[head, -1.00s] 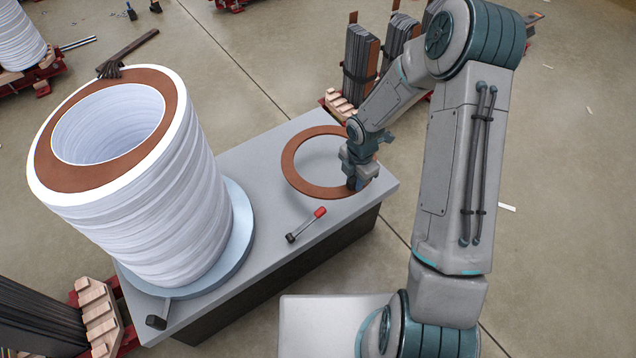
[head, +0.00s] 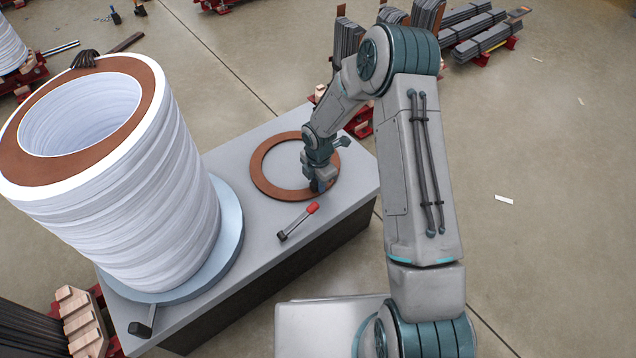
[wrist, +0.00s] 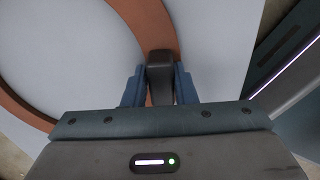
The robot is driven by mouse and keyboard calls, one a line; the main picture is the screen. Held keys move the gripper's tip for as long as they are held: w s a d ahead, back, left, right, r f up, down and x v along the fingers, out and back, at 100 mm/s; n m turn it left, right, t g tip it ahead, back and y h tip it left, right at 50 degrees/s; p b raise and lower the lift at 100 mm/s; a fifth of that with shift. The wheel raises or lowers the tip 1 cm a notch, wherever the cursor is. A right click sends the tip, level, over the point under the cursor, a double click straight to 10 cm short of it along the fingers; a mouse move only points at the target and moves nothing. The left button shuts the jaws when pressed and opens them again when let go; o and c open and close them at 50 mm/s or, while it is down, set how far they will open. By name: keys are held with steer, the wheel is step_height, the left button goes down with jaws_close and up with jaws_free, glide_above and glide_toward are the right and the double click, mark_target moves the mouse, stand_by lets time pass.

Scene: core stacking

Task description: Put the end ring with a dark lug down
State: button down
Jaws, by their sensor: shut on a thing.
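The brown end ring (head: 256,172) lies level over the grey table (head: 235,150), on it or just above it; I cannot tell if there is a gap. My gripper (head: 320,184) is at the ring's near right side. In the wrist view, the fingers of my gripper (wrist: 159,78) stand on both sides of the ring's dark lug (wrist: 159,62) and are shut on it. The ring band (wrist: 150,22) runs beyond the lug and shows again at left. The pale table top shows inside the ring.
A tall white coil (head: 165,190) with a brown ring (head: 132,75) on top stands on a pale round base (head: 232,225), left of the held ring. A red-ended tool (head: 298,220) lies close in front of the ring.

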steer(key=c, duration=1.2)
jaws_free()
steer(key=shift+o, duration=0.2)
steer(key=s+d+r+m+h+p, duration=0.1)
steer(key=s+d+r+m+p, duration=0.15)
steer(key=r, duration=0.85)
steer(key=s+d+r+m+p, duration=0.2)
steer(key=r+m+p, duration=0.15)
steer(key=r, duration=0.75)
steer(key=s+d+r+m, duration=0.3)
steer(key=s+r+m, duration=0.3)
steer(key=s+m, duration=0.3)
steer(key=s+d+r+m+t+b, duration=0.1)
steer(key=s+d+r+m, duration=0.2)
steer(key=s+r+m, duration=0.4)
steer(key=s+m, duration=0.2)
steer(key=s, duration=0.3)
steer(key=shift+d+m+y, duration=0.25)
steer(key=shift+m+y, duration=0.05)
steer(key=shift+y, duration=0.1)
